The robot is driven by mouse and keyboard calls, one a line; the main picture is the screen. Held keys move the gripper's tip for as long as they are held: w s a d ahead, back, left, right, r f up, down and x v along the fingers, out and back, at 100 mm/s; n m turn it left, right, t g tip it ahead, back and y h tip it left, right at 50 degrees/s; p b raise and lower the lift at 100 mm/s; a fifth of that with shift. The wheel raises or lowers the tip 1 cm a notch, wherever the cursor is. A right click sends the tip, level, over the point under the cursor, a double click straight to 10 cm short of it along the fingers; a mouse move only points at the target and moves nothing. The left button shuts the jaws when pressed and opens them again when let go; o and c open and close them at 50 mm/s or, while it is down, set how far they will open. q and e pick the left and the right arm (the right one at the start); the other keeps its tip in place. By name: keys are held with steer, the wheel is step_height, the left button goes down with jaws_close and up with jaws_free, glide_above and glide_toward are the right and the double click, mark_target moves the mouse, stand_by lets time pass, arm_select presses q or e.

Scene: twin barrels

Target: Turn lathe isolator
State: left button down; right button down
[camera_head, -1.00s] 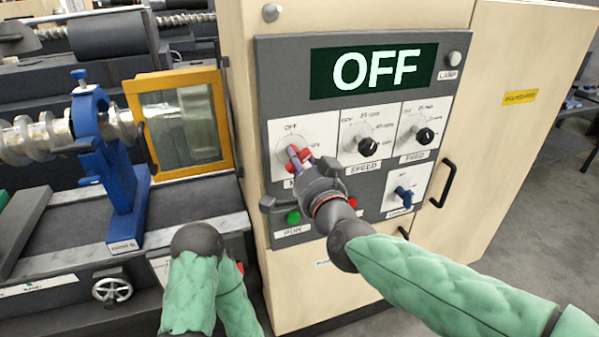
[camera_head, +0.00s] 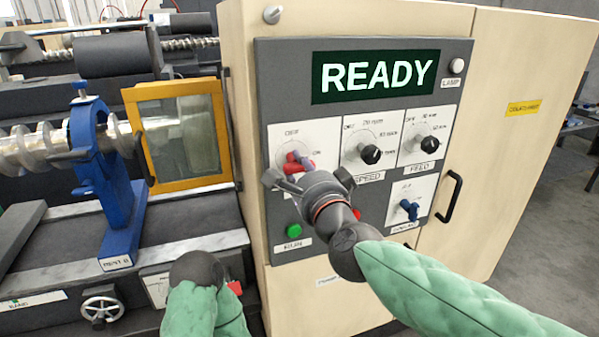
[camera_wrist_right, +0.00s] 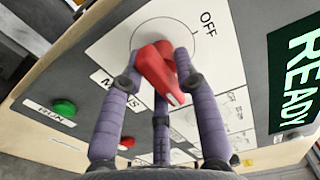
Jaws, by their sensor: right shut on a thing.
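The lathe isolator is a red rotary knob (camera_head: 294,166) on a white plate at the left of the grey control panel (camera_head: 402,112). My right gripper (camera_head: 302,168) reaches it from the front and hides much of it. In the right wrist view, the purple fingers of the right gripper (camera_wrist_right: 157,74) are closed around the red knob (camera_wrist_right: 156,68). The knob's white-marked end points away from the OFF label. The display (camera_head: 375,77) reads READY. My left arm's green sleeve shows at the bottom, but its gripper does not show.
Speed (camera_head: 370,154) and feed (camera_head: 429,144) knobs are to the right, with a blue switch (camera_head: 408,209) below. A green button (camera_head: 294,230) is under the isolator. A black door handle (camera_head: 449,197) sticks out at the right. The lathe with a blue steady rest (camera_head: 92,150) stands left.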

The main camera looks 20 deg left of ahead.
steer(key=shift+a+f, duration=0.1)
steer(key=shift+f, duration=0.35)
steer(key=c, duration=1)
jaws_free()
steer(key=shift+c, duration=0.2)
steer(key=shift+r, duration=0.1)
steer(key=shift+r, duration=0.15)
steer(key=shift+s+d, duration=0.3)
steer(key=v, duration=1.1)
